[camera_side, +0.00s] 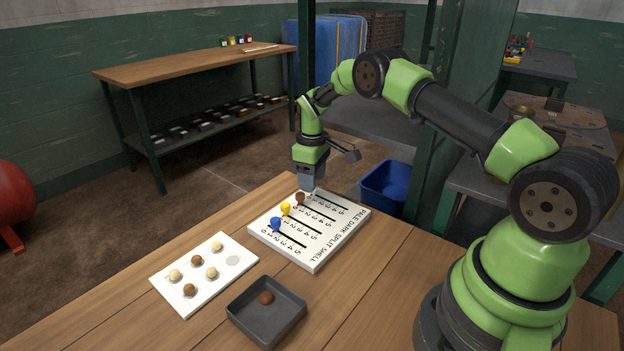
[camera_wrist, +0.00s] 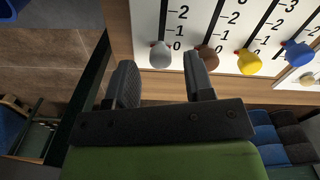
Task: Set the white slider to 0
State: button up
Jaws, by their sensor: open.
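The white slider (camera_wrist: 160,55) shows in the wrist view as a pale knob at the near end of its slot, beside the printed 0. My gripper (camera_wrist: 160,64) is open, its two fingers on either side of the knob in that picture; I cannot tell whether they touch it. In the side view my gripper (camera_side: 307,188) points down at the far edge of the white slider board (camera_side: 322,250) and hides the white knob. The brown slider (camera_wrist: 207,58), yellow slider (camera_wrist: 249,63) and blue slider (camera_wrist: 298,53) stand to its right in the wrist view.
The brown knob (camera_side: 300,198) is very near my gripper in the side view. A white plate (camera_side: 190,300) with several pale and brown balls and a dark tray (camera_side: 245,318) with one brown ball lie on the wooden table (camera_side: 365,290). Clear tabletop lies right of the board.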

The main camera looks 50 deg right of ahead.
notch_tip(320, 180, up, 9)
dwell(0.3)
jog(key=shift+r, duration=0.15)
jog(key=s+a+r+m+t, duration=0.2)
jog(key=s+a+r, duration=0.25)
jog(key=r, duration=0.45)
jog(key=s+a+r+m+t, duration=0.1)
jog(key=s+a+r+t, duration=0.1)
jog(key=s+a+r, duration=0.45)
jog(key=s+a+r+m+t+y, duration=0.1)
jog(key=s+a+m, duration=0.1)
jog(key=s, duration=0.5)
jog(key=s+a+r+m+t+y, duration=0.1)
jog(key=s+a+m+t, duration=0.1)
jog(key=s, duration=0.6)
jog(key=shift+s+a+r, duration=0.2)
jog(key=shift+s+a, duration=0.1)
jog(key=shift+a, duration=0.4)
dwell(0.3)
